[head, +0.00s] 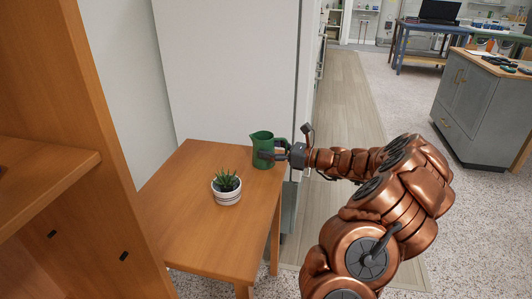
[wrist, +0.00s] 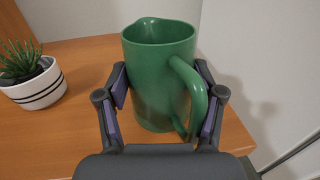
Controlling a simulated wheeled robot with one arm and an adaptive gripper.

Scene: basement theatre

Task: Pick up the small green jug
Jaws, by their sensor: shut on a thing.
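The small green jug (head: 262,150) stands upright at the far right corner of the wooden table (head: 200,238). In the wrist view the jug (wrist: 155,75) fills the middle, its handle on the right and toward me. My gripper (head: 278,156) reaches it from the right in the head view. In the wrist view my gripper (wrist: 162,95) has one finger on each side of the jug, shut on its body; the right finger lies beside the handle. The jug's base appears to be on or very near the table top; any small gap cannot be told.
A potted succulent in a white striped pot (head: 227,190) stands on the table, left of and nearer than the jug. A tall white panel (head: 225,75) rises behind the table. A wooden shelf unit (head: 85,110) stands at the left. A grey cabinet (head: 480,105) stands at the right.

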